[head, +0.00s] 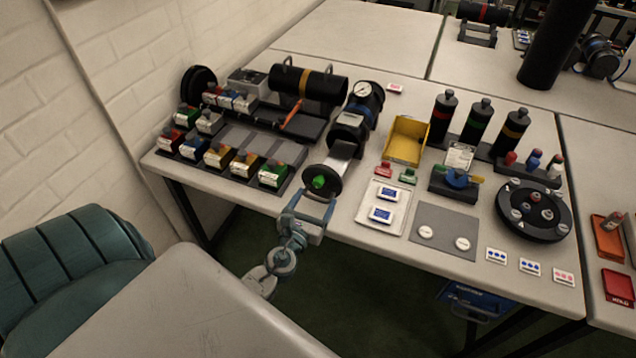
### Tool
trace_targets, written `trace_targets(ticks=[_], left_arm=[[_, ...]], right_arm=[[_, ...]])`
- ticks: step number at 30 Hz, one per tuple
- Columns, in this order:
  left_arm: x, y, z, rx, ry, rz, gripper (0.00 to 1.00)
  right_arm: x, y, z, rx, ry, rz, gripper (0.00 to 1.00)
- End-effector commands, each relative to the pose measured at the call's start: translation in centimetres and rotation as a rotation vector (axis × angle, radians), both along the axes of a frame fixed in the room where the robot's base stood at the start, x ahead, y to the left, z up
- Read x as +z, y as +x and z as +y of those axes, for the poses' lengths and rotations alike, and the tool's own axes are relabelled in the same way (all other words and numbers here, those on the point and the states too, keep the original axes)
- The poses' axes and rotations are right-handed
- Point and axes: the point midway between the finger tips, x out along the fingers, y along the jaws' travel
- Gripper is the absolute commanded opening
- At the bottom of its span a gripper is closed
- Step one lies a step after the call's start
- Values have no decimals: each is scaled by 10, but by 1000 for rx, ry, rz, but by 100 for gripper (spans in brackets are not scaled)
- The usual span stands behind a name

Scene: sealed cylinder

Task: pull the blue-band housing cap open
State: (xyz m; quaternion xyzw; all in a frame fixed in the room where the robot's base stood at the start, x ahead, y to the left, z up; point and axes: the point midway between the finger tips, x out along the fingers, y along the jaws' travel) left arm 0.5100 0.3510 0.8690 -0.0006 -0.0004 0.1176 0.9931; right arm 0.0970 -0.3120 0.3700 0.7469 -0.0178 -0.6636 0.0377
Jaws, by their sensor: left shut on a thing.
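The black cylindrical housing (371,104) lies on its side near the middle of the table, with a bluish band and a round gauge (362,89) on top. Its cap is a black disc (335,181) with a green part (319,182) on its face. The cap stands at the front table edge, apart from the housing body, with a pale flat piece (343,150) showing between them. My left gripper (315,203) is at the cap's near side, shut on the cap's handle; its fingertips partly hide the grip. My right gripper is not in view.
A yellow-band black cylinder (325,84) lies behind left. Several small coloured boxes (219,154) stand left of the cap. A yellow bin (405,139) and a white tray (372,219) are on the right. A pale surface (190,310) fills the lower left, and open floor lies below the table edge.

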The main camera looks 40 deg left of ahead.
Motion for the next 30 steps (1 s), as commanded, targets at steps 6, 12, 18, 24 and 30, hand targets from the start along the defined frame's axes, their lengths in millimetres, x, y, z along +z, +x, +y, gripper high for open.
trace_targets(ticks=[6,12,18,24,30], left_arm=[[-3,-4,-2,-2,-3,5,34],[-3,-4,-2,-2,-3,4,79],[-2,-4,-1,-1,-2,4,83],[-3,-9,-3,-1,-2,4,83],[-6,-40,-10,-1,-2,5,83]], right_arm=[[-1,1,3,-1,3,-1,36],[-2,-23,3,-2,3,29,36],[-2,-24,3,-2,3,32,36],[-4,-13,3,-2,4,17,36],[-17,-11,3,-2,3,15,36]])
